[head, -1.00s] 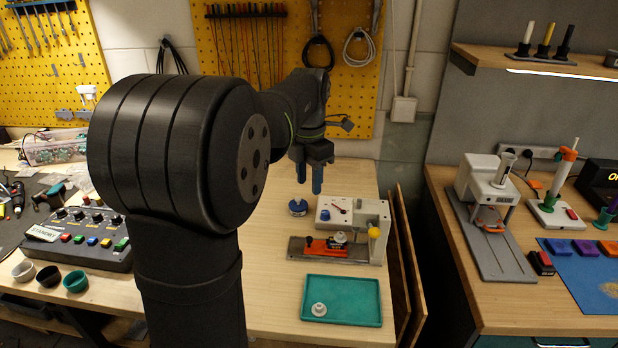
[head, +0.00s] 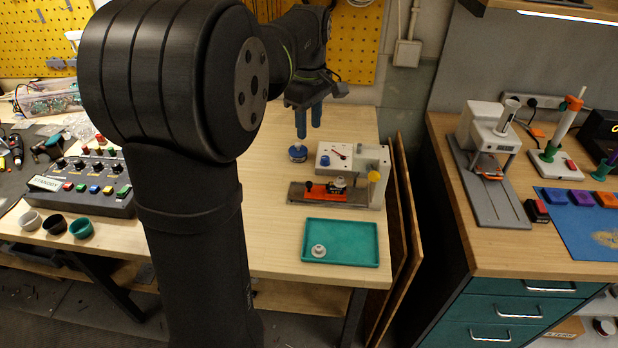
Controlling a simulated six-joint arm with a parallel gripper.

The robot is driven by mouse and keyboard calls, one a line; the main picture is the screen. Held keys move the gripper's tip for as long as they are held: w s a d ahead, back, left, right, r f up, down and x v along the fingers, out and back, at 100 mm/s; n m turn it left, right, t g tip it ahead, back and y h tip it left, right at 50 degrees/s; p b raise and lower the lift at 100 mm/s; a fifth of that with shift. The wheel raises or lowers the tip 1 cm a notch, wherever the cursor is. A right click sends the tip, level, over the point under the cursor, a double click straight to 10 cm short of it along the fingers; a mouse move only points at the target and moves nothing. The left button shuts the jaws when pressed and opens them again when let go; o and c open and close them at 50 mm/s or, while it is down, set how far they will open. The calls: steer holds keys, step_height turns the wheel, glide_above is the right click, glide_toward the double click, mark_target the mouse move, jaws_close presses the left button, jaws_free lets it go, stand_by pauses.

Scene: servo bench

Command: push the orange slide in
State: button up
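The orange slide (head: 326,190) lies on a dark grey rail base (head: 300,194) at the front of a small white-and-grey bench device (head: 368,161). A small round pale knob (head: 340,183) is at the slide's right end. How far in the slide sits is hard to tell at this size. My gripper (head: 309,130) points down with two blue fingers, above and behind the device and the blue round piece. A gap shows between the fingers and nothing is between them. It is apart from the slide.
A blue round piece (head: 298,154) stands left of the device. A yellow knob (head: 374,176) is on the device's right side. A teal tray (head: 362,243) with a small pale round part (head: 319,251) lies in front. Bare tabletop is left of the device.

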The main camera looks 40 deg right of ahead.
steer(key=m, duration=2.1)
glide_toward(309, 182)
step_height(309, 182, down, 8)
steer(key=shift+s+f, duration=0.1)
steer(key=shift+f, duration=0.15)
jaws_close()
